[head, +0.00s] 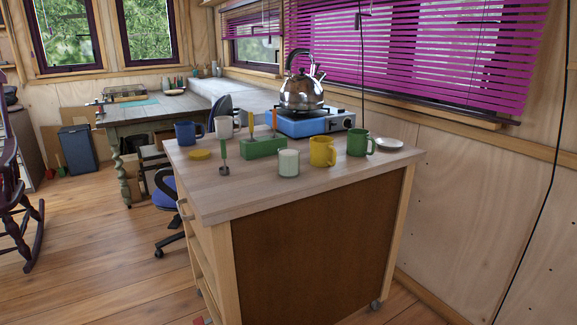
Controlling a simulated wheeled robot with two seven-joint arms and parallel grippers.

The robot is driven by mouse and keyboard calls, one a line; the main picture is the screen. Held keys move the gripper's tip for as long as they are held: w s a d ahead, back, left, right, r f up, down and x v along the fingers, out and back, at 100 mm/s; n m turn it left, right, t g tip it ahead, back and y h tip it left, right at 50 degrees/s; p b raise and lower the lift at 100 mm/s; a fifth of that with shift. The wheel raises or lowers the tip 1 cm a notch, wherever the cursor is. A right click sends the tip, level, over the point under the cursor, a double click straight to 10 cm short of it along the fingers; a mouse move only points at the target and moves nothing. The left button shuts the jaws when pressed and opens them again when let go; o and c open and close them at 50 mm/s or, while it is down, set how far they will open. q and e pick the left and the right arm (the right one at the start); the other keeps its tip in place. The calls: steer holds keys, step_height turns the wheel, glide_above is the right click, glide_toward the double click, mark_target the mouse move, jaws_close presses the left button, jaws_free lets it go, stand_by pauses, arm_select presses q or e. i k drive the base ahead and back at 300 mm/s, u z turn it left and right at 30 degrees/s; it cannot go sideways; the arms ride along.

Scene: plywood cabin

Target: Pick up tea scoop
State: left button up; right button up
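A small utensil with a green handle and a dark metal head (224,158) is on the wooden cart top (205,190), at the left of the green block. It looks like a scoop, with the handle up and the head down. A green block (264,148) lies behind it to the right. A yellow-handled utensil (251,126) and an orange-handled utensil (274,123) rise at the block; their lower ends are hidden, so I cannot tell which is the tea scoop. Neither of my grippers is in view.
On the cart top are a yellow lid-like disc (200,155), a blue mug (184,133), a white mug (224,127), a pale cup (288,163), a yellow mug (321,152), a green mug (357,142), a white saucer (389,144) and a kettle (301,93) on a blue stove (315,122). The front is clear.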

mark_target(224, 171)
steer(key=u, duration=1.85)
steer(key=i, duration=1.15)
steer(key=z, duration=0.85)
